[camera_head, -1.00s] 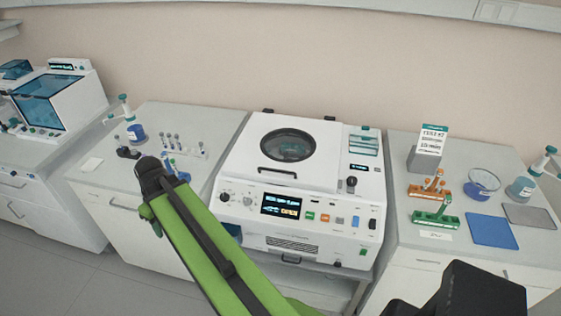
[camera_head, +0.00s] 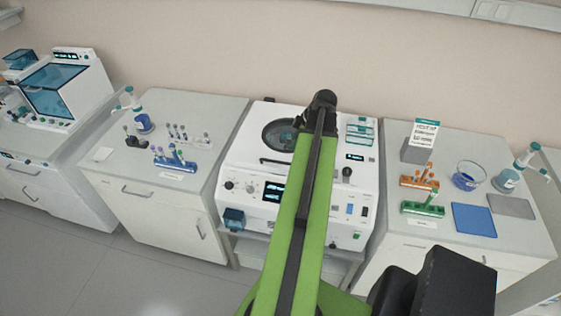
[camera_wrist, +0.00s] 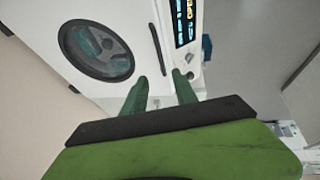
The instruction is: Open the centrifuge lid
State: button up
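The white centrifuge (camera_head: 236,172) stands in the middle of the head view with its lid (camera_head: 252,142) down. The lid has a round dark window and a dark bar handle (camera_head: 275,161) on its front edge. My arm crosses in front of the centrifuge and hides its right-middle part; my gripper is hidden there. In the wrist view, my gripper (camera_wrist: 160,78) has two green fingers spread apart with nothing between them. The lid window (camera_wrist: 97,50) is at upper left. The handle (camera_wrist: 157,50) lies just beyond the fingertips, its near end lined up with the gap. I cannot tell the distance.
The control screen (camera_head: 272,192) and knobs are on the sloped front panel. A blue tube rack (camera_head: 176,163) stands on the left bench. Orange (camera_head: 418,183) and green (camera_head: 424,209) racks and a blue mat (camera_head: 474,220) are on the right bench. Open floor lies at lower left.

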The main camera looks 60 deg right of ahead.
aim_at(279, 162)
jog(key=b+x, duration=1.3)
jog(key=x, duration=0.3)
grip_shut()
dwell(0.7)
